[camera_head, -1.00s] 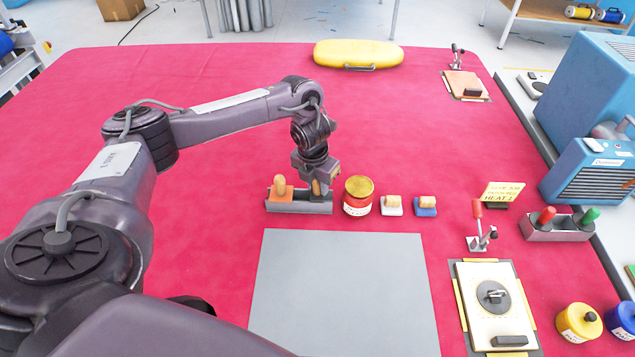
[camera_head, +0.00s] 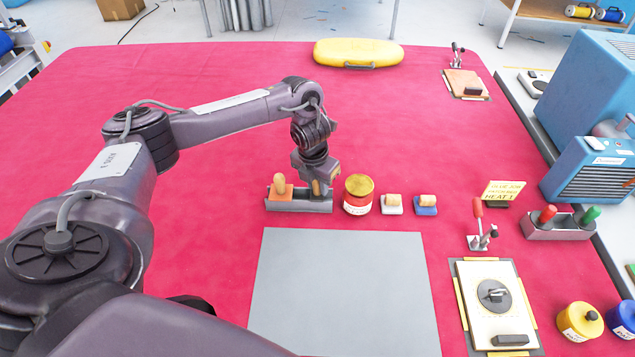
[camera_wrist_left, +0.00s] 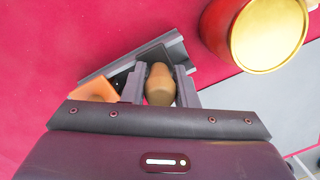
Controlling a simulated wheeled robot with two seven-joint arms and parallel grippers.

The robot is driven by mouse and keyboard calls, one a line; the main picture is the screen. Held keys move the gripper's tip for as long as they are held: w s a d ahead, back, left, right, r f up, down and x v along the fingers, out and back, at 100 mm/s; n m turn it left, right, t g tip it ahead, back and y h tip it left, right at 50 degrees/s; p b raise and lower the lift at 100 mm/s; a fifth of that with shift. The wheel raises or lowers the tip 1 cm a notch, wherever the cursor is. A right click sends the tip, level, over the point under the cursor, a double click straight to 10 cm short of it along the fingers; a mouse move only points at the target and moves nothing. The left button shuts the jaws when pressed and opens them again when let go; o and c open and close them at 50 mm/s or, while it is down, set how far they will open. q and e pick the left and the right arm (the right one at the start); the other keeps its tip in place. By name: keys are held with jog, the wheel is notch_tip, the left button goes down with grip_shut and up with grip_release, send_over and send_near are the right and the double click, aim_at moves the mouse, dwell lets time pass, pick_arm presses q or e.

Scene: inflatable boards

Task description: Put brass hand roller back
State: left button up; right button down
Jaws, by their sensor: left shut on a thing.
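My left gripper (camera_head: 317,188) points down at the right half of a grey tray (camera_head: 298,207). It is shut on the tan wooden handle of the brass hand roller, which shows between its fingers in the left wrist view as a tan grip (camera_wrist_left: 159,85). The roller's brass part is hidden from me. The handle is at the tray's right slot, but I cannot tell whether the roller touches the tray floor. An orange tool with a wooden knob (camera_head: 281,188) stands in the tray's left half. My right gripper is not in view.
A red can with a gold lid (camera_head: 358,194) stands close to the tray's right. Two small wood-handled blocks, one white (camera_head: 392,205) and one blue (camera_head: 426,206), are farther right. A grey mat (camera_head: 340,290) lies in front. The red table behind the tray is largely clear.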

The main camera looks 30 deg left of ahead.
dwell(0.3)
pick_arm(q)
jog(key=o, duration=1.4)
jog(key=shift+r, duration=0.1)
jog(key=shift+r+p, duration=2.35)
jog(key=shift+r, duration=0.6)
jog(key=shift+f, duration=0.15)
